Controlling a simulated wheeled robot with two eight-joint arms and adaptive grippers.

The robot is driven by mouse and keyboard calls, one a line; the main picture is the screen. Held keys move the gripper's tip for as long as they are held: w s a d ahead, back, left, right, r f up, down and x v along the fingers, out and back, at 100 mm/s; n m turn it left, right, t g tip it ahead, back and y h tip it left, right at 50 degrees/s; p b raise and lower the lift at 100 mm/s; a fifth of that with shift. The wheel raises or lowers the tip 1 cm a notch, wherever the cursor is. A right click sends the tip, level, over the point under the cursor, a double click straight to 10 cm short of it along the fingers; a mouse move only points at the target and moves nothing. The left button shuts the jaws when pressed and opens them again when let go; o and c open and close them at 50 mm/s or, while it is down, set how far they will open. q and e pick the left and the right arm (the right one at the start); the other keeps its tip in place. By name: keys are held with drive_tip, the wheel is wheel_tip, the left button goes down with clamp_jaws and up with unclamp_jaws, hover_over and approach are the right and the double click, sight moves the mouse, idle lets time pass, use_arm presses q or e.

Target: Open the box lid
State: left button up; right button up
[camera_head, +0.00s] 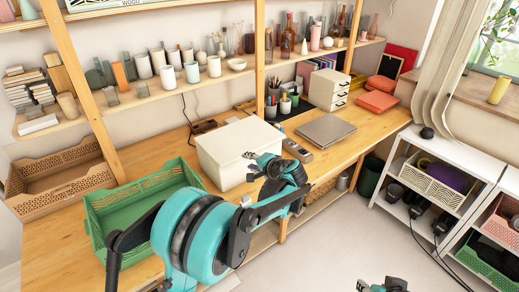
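The white box (222,148) stands on the wooden worktop in the middle of the view, and its lid appears shut. My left arm reaches in from the bottom, and my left gripper (250,167) is at the box's front right side. Its fingertips look spread apart with nothing between them; I cannot tell whether they touch the box. The arm and gripper hide part of the box's front right corner. Only the top of my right gripper (383,285) shows at the bottom edge, away from the box, and its fingers are unclear.
A green crate (110,212) stands left of the box, with a brown basket (50,182) further left. A closed laptop (326,131) and a pen holder (286,104) lie to the right and behind. Shelves of vases hang above.

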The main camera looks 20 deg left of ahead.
sight(257, 150)
use_arm(q)
drive_tip(key=w+d+f+m+t+y+p, duration=0.25)
drive_tip(key=w+d+f+y, duration=0.3)
drive_tip(key=w, duration=0.35)
drive_tip(key=shift+n+h, duration=0.25)
drive_tip(key=shift+h, duration=0.2)
drive_tip(key=x, duration=0.2)
drive_tip(key=b+x, duration=0.1)
drive_tip(key=x, duration=0.2)
drive_tip(key=b+x, duration=0.1)
drive_tip(key=x, duration=0.1)
drive_tip(key=shift+w+a+f, duration=0.15)
drive_tip(key=shift+a+f, duration=0.1)
drive_tip(key=shift+f, duration=0.1)
clamp_jaws()
